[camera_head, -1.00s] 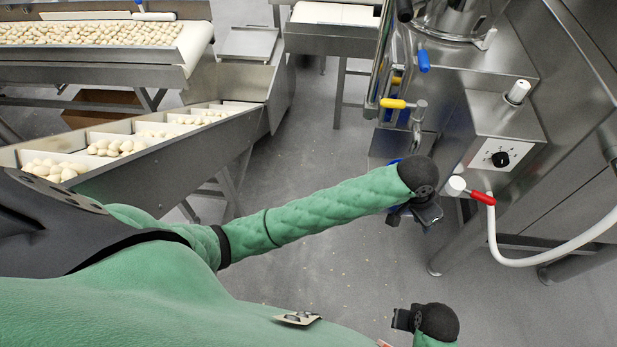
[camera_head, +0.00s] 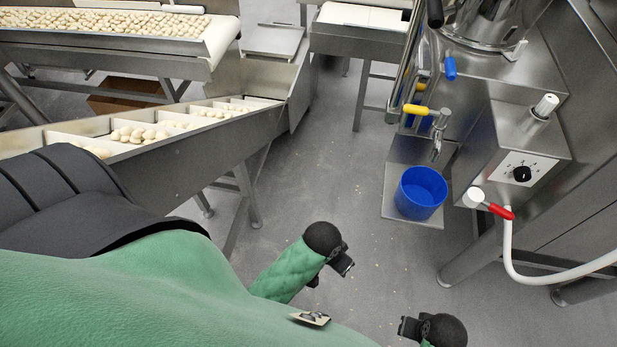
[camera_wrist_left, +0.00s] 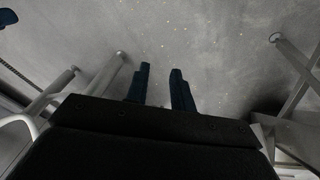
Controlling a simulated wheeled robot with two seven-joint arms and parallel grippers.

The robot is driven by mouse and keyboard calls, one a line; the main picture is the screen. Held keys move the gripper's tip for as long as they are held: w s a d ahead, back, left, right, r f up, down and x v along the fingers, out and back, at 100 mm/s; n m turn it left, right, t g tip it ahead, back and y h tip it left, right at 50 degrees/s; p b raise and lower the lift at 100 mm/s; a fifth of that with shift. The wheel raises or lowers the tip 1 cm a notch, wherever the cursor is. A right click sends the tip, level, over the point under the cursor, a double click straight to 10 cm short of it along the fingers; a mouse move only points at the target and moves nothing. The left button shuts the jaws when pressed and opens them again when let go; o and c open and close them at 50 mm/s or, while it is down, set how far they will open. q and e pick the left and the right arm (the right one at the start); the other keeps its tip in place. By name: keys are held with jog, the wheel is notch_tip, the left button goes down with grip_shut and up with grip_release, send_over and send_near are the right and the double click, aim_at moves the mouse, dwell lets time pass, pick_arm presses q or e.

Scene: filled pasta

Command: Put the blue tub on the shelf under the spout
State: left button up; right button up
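The blue tub (camera_head: 420,193) stands upright and open on the small metal shelf (camera_head: 397,177). The spout (camera_head: 436,150) with a yellow-handled tap is above the shelf. The tub shows just below the spout's tip in the head view; I cannot tell whether it is exactly beneath it. My left gripper (camera_head: 343,266) is apart from the tub, to its lower left over the floor. In the left wrist view its two fingers (camera_wrist_left: 160,86) are parted with only floor between them. My right gripper (camera_head: 408,328) is at the bottom edge, its fingers too small to read.
The steel machine on the right has a control knob (camera_head: 522,174), a red-handled valve (camera_head: 488,203) and a white hose (camera_head: 510,254). A conveyor with filled pasta (camera_head: 140,134) runs along the left. The grey floor between them is clear.

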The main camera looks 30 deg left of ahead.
pick_arm(q)
jog(key=s+a+f+y, duration=0.1)
jog(key=s+a+f, duration=0.1)
jog(key=s+a, duration=0.4)
jog(key=shift+f+n, duration=0.2)
jog(key=shift+n, duration=0.2)
